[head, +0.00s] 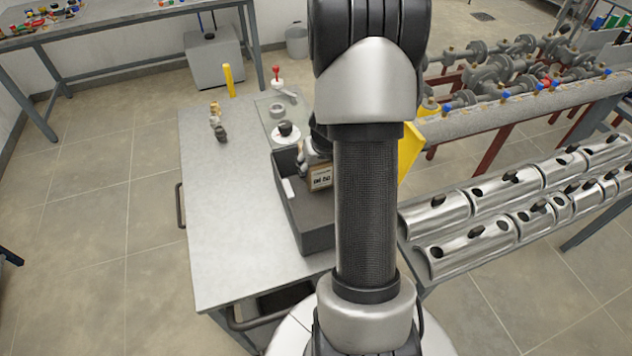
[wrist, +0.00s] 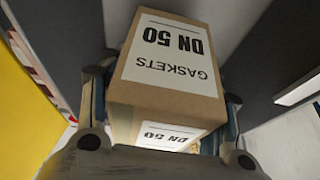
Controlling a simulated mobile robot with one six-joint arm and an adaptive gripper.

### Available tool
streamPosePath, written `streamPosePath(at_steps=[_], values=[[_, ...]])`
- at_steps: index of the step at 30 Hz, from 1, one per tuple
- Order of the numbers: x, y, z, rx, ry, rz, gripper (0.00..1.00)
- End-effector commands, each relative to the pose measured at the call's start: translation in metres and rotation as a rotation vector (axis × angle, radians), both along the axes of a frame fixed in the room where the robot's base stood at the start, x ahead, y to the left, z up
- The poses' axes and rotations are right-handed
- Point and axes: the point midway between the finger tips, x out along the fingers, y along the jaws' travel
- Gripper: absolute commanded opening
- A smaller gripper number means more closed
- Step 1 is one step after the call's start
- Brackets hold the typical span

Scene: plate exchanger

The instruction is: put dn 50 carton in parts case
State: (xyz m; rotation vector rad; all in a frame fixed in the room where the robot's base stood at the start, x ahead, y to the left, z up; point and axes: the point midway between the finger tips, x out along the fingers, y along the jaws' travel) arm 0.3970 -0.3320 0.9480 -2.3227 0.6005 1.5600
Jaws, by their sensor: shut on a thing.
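The DN 50 carton (head: 320,178) is a small brown box with a white label. In the wrist view the carton (wrist: 165,75) fills the middle, its label reading "GASKETS DN 50" upside down. My gripper (wrist: 165,110) has a finger on each side of the carton and is shut on it. In the head view my gripper (head: 314,150) is partly hidden behind my arm. The parts case (head: 318,238) is a dark grey open box on the cart. The carton is at the case's far end, over or inside its opening; I cannot tell whether it touches the floor.
A white object (head: 288,188) lies by the case's left side. The cart top (head: 225,225) is mostly clear on the left, with small fittings (head: 217,125) further back. A round dark-topped item (head: 285,130) stands behind the case. Metal half-shells (head: 480,215) lie at the right.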

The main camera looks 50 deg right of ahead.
Motion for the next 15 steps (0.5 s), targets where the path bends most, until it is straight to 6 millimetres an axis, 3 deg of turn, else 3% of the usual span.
streamPosePath(at_steps=[9, 15], values=[[0.0, 0.0, -0.042, -0.001, 0.0, 0.0, 0.31], [0.0, 0.0, -0.042, -0.001, 0.0, 0.0, 0.31]])
